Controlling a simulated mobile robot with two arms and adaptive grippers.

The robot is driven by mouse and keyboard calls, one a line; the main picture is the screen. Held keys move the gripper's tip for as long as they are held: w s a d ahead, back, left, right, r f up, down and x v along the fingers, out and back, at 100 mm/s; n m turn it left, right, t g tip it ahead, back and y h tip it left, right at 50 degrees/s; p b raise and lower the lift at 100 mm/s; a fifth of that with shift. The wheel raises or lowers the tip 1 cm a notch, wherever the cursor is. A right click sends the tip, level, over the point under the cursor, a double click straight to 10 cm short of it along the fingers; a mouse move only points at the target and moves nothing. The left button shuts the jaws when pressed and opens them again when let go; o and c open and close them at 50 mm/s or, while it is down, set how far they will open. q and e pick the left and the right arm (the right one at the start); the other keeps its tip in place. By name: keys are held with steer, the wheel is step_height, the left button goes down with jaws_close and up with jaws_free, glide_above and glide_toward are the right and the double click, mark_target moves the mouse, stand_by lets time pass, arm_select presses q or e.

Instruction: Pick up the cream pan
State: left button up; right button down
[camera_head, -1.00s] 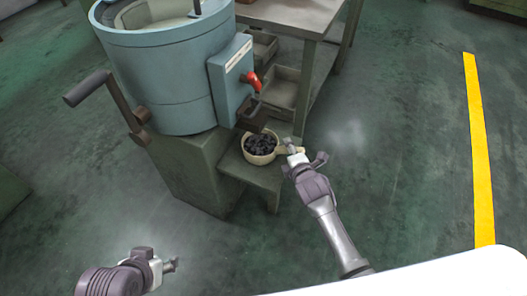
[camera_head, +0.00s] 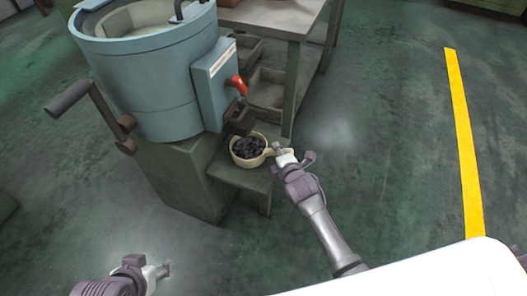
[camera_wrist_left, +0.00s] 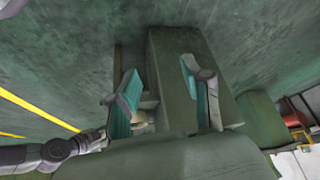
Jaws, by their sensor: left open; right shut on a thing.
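The cream pan (camera_head: 246,164) is a small round pan filled with dark lumps. It sits at the small low shelf (camera_head: 228,176) under the machine's spout; whether it touches the shelf is hard to tell. Its short handle points right. My right gripper (camera_head: 277,150) is shut on that handle. My left gripper (camera_head: 165,270) is open and empty at the lower left, far from the pan. In the left wrist view its two teal-padded fingers (camera_wrist_left: 160,95) stand apart with nothing clearly between them.
A blue drum machine (camera_head: 160,85) with a crank (camera_head: 70,97) and a red-handled valve (camera_head: 236,84) stands behind the pan. A metal table (camera_head: 275,15) with trays below is beside it. Green floor is open to the right, with a yellow line (camera_head: 463,140).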

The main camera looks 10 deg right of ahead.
steer(key=shift+r, duration=0.15)
steer(key=shift+r+p, duration=0.45)
steer(key=shift+r, duration=0.4)
steer(key=shift+w+r+p, duration=0.1)
steer(key=shift+r+p, duration=0.3)
steer(key=shift+r, duration=0.35)
steer(key=shift+s+r, duration=0.25)
steer(key=shift+s, duration=0.05)
arm_select(q)
step_height(320, 180, down, 6)
steer(key=s+g+p, duration=0.2)
steer(key=p, duration=0.1)
steer(key=shift+a, duration=0.35)
arm_select(e)
steer(key=s+d, duration=0.1)
steer(key=s, duration=1.6)
steer(key=shift+s+f, duration=0.15)
steer(key=shift+s, duration=0.1)
arm_select(q)
steer(key=shift+s, duration=0.1)
